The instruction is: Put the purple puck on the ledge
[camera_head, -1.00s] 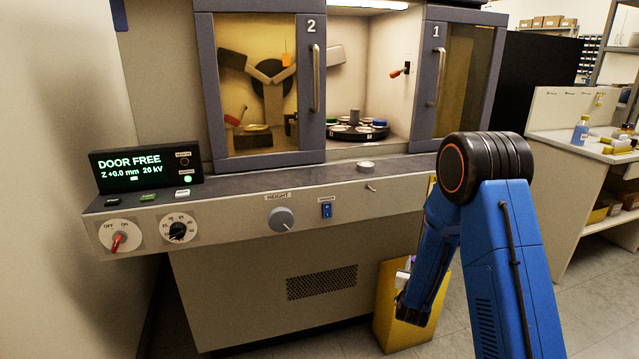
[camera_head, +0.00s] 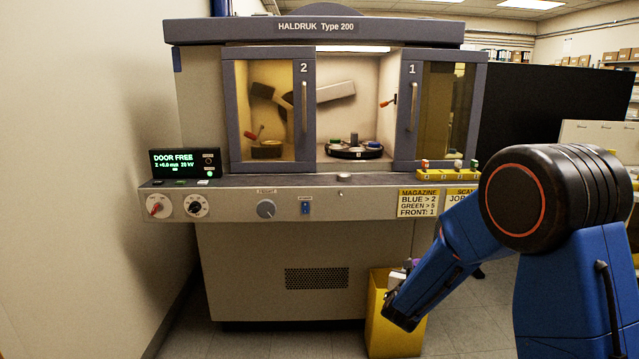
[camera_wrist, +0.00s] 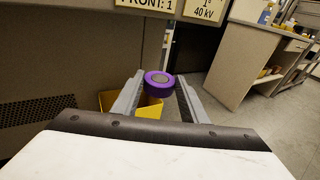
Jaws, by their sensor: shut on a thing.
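The purple puck (camera_wrist: 159,84) is between the fingertips of my gripper (camera_wrist: 157,92) in the wrist view, and the gripper is shut on it. In the head view only a bit of purple puck (camera_head: 413,263) shows beside my gripper (camera_head: 397,277), low in front of the machine. The ledge (camera_head: 270,183) is the dark strip along the machine's front, under the doors. It is higher than the gripper. A small pale round piece (camera_head: 344,177) lies on it near the middle.
A yellow bin (camera_head: 378,325) stands on the floor below the gripper. A yellow rack (camera_head: 448,174) with small coloured-top items occupies the ledge's right end. The display (camera_head: 184,163) stands at its left. Door 2 (camera_head: 268,110) and door 1 (camera_head: 447,110) flank an opening with a carousel (camera_head: 353,153).

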